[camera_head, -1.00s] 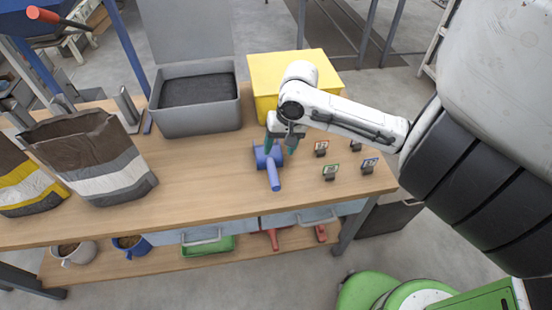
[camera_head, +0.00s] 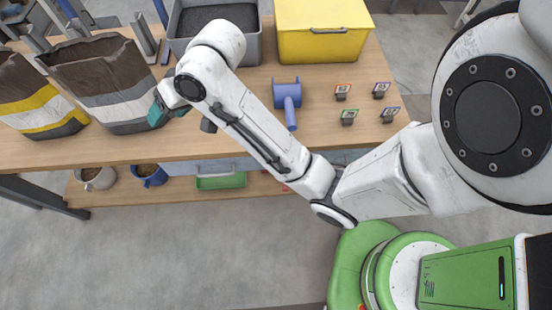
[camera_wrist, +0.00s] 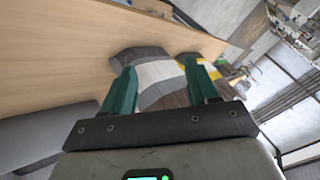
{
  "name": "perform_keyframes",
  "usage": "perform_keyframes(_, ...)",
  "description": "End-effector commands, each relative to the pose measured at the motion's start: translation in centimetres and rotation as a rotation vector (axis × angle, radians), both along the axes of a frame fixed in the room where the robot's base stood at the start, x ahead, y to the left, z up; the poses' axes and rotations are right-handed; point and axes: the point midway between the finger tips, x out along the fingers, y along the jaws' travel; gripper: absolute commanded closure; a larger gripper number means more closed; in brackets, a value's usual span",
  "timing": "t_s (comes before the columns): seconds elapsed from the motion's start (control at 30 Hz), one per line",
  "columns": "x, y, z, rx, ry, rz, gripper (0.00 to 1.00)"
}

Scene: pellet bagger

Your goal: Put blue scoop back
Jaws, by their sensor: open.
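The blue scoop (camera_head: 287,98) lies on the wooden workbench, its handle toward the front edge, to the left of several small tag stands. My gripper (camera_head: 157,110) is well to the left of the scoop, beside the grey-and-white paper bag (camera_head: 108,80). In the wrist view, the two green fingers of my gripper (camera_wrist: 163,90) are apart, with nothing between them that they hold. The bag (camera_wrist: 150,72) shows beyond the fingers. The scoop is not seen in the wrist view.
A grey bin of dark pellets (camera_head: 214,40) and a yellow bin (camera_head: 322,45) stand at the back. Tag stands (camera_head: 348,116) sit at right. A yellow-striped bag (camera_head: 35,100) is at far left. The bench between bag and scoop is mostly clear. Mugs (camera_head: 149,175) and a green tray (camera_head: 221,181) sit on the lower shelf.

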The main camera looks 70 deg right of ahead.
Motion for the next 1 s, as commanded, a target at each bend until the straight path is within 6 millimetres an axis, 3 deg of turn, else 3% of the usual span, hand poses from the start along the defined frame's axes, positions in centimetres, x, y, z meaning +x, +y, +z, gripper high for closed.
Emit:
perform_keyframes(0.03,-0.8,1.8,-1.4,0.003,0.021,0.028,0.41)
perform_keyframes(0.23,-6.2,5.6,-7.2,-0.056,0.142,0.126,0.41)
perform_keyframes(0.37,-11.3,6.6,-11.1,-0.128,0.252,0.204,0.41)
perform_keyframes(0.5,-17.2,5.8,-14.4,-0.236,0.378,0.297,0.41)
perform_keyframes(0.7,-22.9,3.2,-16.4,-0.367,0.501,0.394,0.41)
perform_keyframes(0.83,-24.2,2.3,-16.6,-0.406,0.533,0.419,0.41)
perform_keyframes(1.0,-24.4,2.1,-16.6,-0.411,0.536,0.421,0.41)
